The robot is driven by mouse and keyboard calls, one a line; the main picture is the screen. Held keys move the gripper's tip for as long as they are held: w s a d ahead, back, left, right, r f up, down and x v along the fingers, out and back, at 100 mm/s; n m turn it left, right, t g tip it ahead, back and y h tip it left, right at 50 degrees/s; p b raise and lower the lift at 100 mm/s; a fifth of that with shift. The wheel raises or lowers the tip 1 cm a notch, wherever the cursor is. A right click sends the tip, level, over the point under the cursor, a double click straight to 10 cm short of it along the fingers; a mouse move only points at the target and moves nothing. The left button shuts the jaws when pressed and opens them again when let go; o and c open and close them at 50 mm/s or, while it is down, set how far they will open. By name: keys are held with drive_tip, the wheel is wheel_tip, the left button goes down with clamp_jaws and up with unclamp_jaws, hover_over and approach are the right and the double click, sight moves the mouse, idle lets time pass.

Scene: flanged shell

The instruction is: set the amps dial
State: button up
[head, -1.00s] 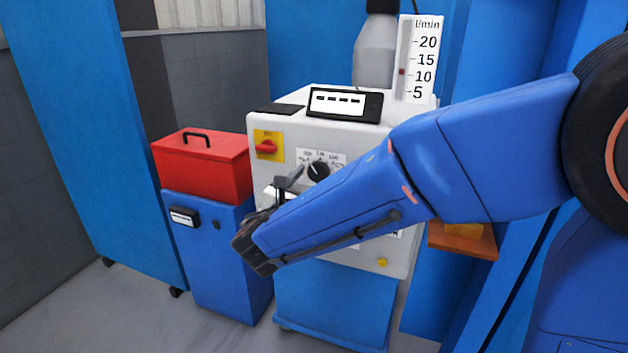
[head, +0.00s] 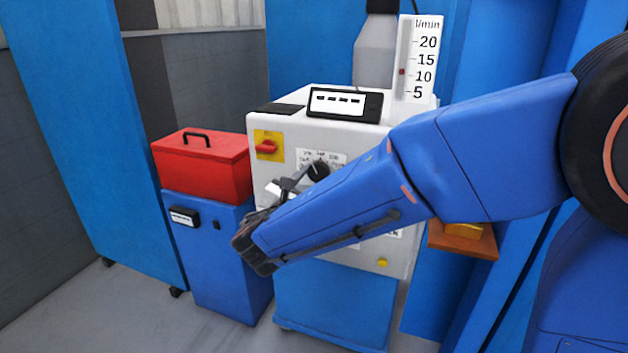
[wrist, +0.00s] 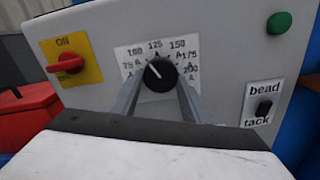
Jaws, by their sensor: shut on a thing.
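The amps dial (wrist: 160,76) is a round black knob on a white printed scale from 75 to 200. Its white pointer line slants up and left, roughly toward the 100 mark. My gripper (wrist: 161,80) has a grey finger on each side of the dial and is shut on it. In the head view the dial (head: 318,171) shows beside my gripper (head: 301,178), partly covered by a finger. My arm hides the panel below and to the right of the dial.
A red switch (wrist: 66,64) on a yellow plate sits left of the dial. A green button (wrist: 279,22) and a bead/tack switch (wrist: 263,107) are on the right. A red toolbox (head: 203,170) stands on a blue cabinet left of the machine.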

drive_tip(key=shift+a+m, duration=0.1)
drive_tip(key=shift+m, duration=2.5)
drive_tip(key=o, duration=1)
drive_tip(key=shift+o, duration=0.2)
drive_tip(key=v, duration=1.7)
drive_tip(key=shift+s, duration=0.2)
drive_tip(key=shift+a+r, duration=0.1)
